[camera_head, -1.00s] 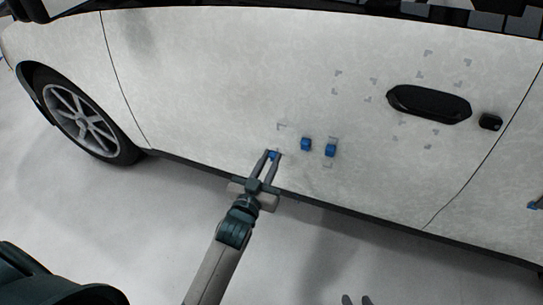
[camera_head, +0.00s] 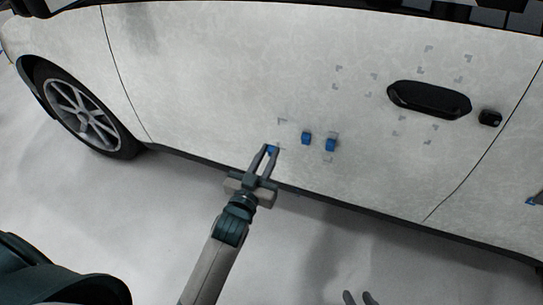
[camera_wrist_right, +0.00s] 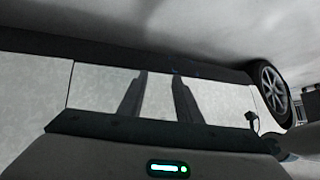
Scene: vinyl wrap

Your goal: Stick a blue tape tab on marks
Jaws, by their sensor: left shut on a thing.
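My left gripper (camera_head: 271,151) is shut on a small blue tape tab (camera_head: 273,149), held at its fingertips in front of the lower door. I cannot tell whether the tab touches the door. Two other blue tabs, one nearer (camera_head: 306,138) and one further right (camera_head: 330,145), are on the door (camera_head: 220,90) to the right of the gripper. Grey corner marks show around them, one bare mark (camera_head: 282,121) at upper left. My right gripper's fingertips (camera_head: 361,298) just enter the bottom edge; in the right wrist view its fingers (camera_wrist_right: 160,75) are apart and empty.
More grey corner marks surround the black door handle (camera_head: 430,99). A black lock piece (camera_head: 490,118) sits beside it. The front wheel (camera_head: 82,112) is at left. The floor below the door is clear.

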